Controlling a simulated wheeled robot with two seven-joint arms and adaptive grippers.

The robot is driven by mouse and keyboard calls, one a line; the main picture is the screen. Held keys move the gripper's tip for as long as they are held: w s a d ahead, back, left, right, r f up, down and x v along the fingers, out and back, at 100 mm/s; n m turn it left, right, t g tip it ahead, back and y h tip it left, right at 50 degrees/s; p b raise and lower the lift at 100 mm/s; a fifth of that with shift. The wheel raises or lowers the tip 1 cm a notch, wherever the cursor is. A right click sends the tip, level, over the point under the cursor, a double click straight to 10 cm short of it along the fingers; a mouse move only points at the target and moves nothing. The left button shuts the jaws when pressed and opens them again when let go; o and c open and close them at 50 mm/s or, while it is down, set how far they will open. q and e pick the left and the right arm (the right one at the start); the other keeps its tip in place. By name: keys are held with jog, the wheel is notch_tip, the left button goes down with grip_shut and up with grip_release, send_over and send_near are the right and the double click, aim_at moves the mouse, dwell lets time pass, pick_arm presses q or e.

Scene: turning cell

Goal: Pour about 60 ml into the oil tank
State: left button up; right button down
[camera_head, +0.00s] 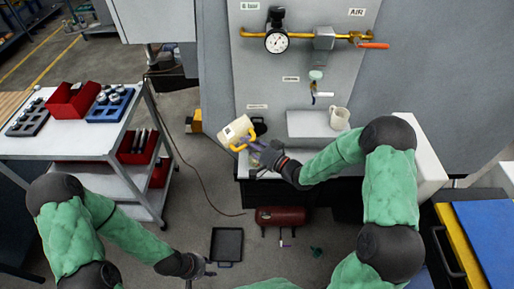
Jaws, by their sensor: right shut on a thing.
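My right gripper (262,150) is shut on the yellow handle of a cream-coloured jug (235,130). The jug is tilted and held in front of the grey machine panel, at the left end of the low ledge. No stream of liquid can be made out. I cannot pick out the oil tank for certain; the area just under the jug and gripper is partly hidden. My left gripper (203,273) is low at the bottom, empty, its fingers apart, over the floor.
A white mug (339,118) stands on the ledge. Above are a gauge (277,42) and an orange-handled air valve (373,45). A red cylinder (281,216) and black tray (227,245) are below. A trolley (65,142) with red bins stands left, a blue-topped bench (490,235) right.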

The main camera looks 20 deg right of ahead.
jog(key=shift+w+d+r, duration=0.1)
jog(key=shift+w+r, duration=0.05)
jog(key=shift+r, duration=0.05)
dwell(0.7)
jog(key=a+f+n+g+h+b, duration=0.2)
jog(key=f+n+h+b, duration=0.3)
jog(key=f+n+b, duration=0.4)
jog(key=shift+a+f+b, duration=0.6)
jog(key=shift+f+b, duration=1.9)
jog(key=shift+b, duration=0.9)
